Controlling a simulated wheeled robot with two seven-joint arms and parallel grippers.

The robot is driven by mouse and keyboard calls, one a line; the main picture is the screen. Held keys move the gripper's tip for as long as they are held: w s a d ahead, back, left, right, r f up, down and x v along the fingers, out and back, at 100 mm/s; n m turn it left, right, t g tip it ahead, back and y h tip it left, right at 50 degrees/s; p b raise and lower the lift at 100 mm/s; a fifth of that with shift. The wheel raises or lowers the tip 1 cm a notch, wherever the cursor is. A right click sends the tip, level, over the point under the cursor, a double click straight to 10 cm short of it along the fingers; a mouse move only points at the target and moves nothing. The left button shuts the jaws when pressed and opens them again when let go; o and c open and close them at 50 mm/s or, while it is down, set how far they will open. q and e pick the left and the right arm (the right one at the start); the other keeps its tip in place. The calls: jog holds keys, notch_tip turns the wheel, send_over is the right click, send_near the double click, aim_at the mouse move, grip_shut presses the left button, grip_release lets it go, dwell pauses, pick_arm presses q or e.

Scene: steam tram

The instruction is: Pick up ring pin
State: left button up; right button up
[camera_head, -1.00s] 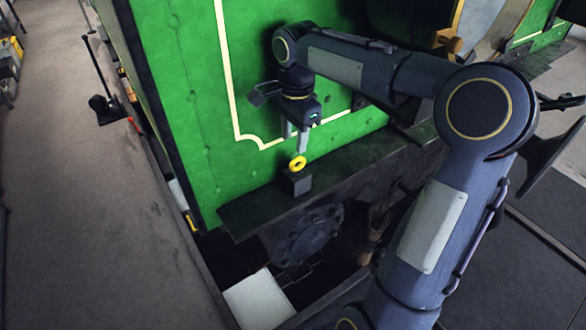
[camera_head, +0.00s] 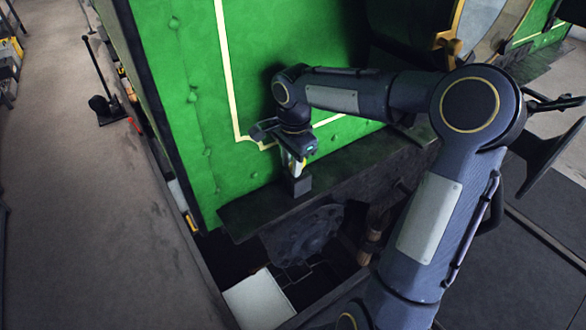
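The yellow ring pin (camera_head: 285,160) stands at a small dark block (camera_head: 300,186) on the tram's dark ledge. Only slivers of its yellow show, as my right gripper covers most of it. My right gripper (camera_head: 293,168) points down over the block with its fingertips at the ring pin. Whether the fingers are closed on it is too small to tell. My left gripper is not in view.
The green riveted tram wall (camera_head: 188,95) rises right behind my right gripper. The dark ledge (camera_head: 355,170) runs right from the block. Below it lie dark machinery (camera_head: 305,235) and a white panel (camera_head: 258,300). The grey floor at left is mostly clear.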

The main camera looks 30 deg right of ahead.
grip_shut()
jog(key=shift+r, duration=0.1)
